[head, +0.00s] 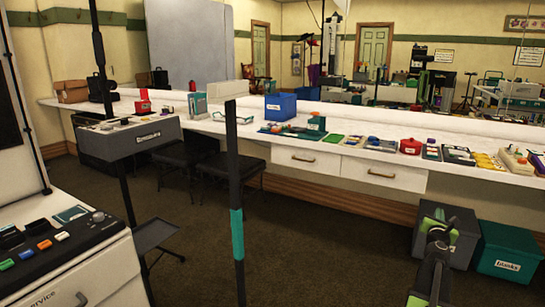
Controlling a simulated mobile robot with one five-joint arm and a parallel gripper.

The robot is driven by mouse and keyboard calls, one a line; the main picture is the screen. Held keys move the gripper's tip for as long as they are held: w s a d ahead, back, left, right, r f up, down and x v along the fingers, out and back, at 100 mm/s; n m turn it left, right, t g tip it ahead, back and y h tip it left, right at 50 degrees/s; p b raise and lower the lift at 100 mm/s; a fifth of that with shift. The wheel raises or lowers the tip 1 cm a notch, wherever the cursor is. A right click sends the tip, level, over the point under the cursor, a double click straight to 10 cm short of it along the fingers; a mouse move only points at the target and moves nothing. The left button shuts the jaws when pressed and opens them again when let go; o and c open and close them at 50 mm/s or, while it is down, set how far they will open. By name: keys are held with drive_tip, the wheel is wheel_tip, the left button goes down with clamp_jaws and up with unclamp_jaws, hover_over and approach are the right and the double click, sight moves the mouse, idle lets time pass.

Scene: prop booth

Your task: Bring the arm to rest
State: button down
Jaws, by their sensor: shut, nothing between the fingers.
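My gripper (437,232) shows at the lower right, at the far end of my dark arm with its green parts. It looks shut, with nothing held in it. It is over the brown carpet, in front of a dark grey bin in the picture.
A grey bin (461,222) and a teal bin (508,252) stand beyond my arm. A long white counter (240,132) carries several small items. A dark post (233,190) with a teal band stands mid-picture. A cabinet (95,275) is at left. Carpet (330,250) is clear between.

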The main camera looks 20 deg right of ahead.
drive_tip(key=w+a+f+m+g+y, duration=0.2)
drive_tip(key=w+a+f+m, duration=0.3)
drive_tip(key=a, duration=0.6)
drive_tip(key=w+a+f+m+g+y+p, duration=0.15)
drive_tip(key=w+a+f+m, duration=0.45)
drive_tip(key=a, duration=0.6)
drive_tip(key=w+a+f+m+g+y, duration=0.1)
drive_tip(key=w+a+f+m+y, duration=0.15)
drive_tip(key=w+a+m, duration=0.6)
drive_tip(key=s+a+f+m+g+y, duration=0.1)
drive_tip(key=s+a+f+g+y, duration=0.2)
drive_tip(key=a, duration=1.1)
drive_tip(key=s+a+f+m+g+y, duration=0.1)
drive_tip(key=s+a+f+y, duration=0.3)
drive_tip(key=a, duration=1.1)
drive_tip(key=s+a+f+m+g+y, duration=0.15)
drive_tip(key=s+a, duration=0.45)
drive_tip(key=a, duration=0.8)
wheel_tip(320, 180, up, 38)
drive_tip(key=p, duration=3.8)
drive_tip(key=shift+w+r, duration=0.15)
drive_tip(key=shift+w, duration=0.2)
drive_tip(key=shift+y, duration=0.25)
